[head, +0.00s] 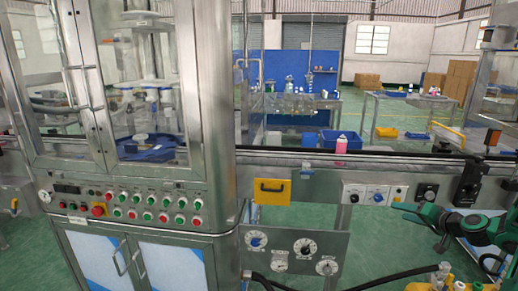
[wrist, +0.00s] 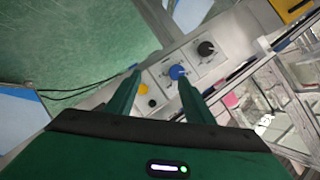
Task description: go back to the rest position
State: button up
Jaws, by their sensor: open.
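My gripper (wrist: 158,75) is green with a dark palm edge. Its two fingers stand apart with nothing held between them. In the head view my gripper (head: 412,214) is at the lower right, pointing left, in front of the machine's control panel. In the wrist view the panel's blue knob (wrist: 177,72), black knob (wrist: 206,48) and yellow button (wrist: 143,88) show between and beyond the fingers. I cannot tell the exact gap to the panel.
The large steel machine (head: 215,110) with glass doors fills the left. A conveyor rail (head: 400,160) runs right from it, with a pink bottle (head: 341,144) near it. A black hose crosses the bottom.

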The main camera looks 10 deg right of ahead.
jog(key=s+a+r+n+g, duration=0.3)
jog(key=s+a+g, duration=0.4)
jog(key=s+a, duration=0.4)
jog(key=s+a+r+g, duration=0.2)
jog(key=s+a, duration=0.1)
jog(key=s, duration=0.6)
jog(key=s+a+r+m+g+h, duration=0.1)
jog(key=s+a+r+g, duration=0.1)
jog(key=s, duration=0.8)
jog(key=s+a+r+m+g, duration=0.1)
jog(key=s+a+r+g, duration=0.1)
jog(key=s, duration=0.8)
jog(key=a+r, duration=0.1)
jog(key=a, duration=0.1)
jog(key=shift+a+h, duration=0.4)
jog(key=shift+r, duration=0.1)
jog(key=shift+w+f, duration=0.25)
jog(key=shift+w, duration=0.4)
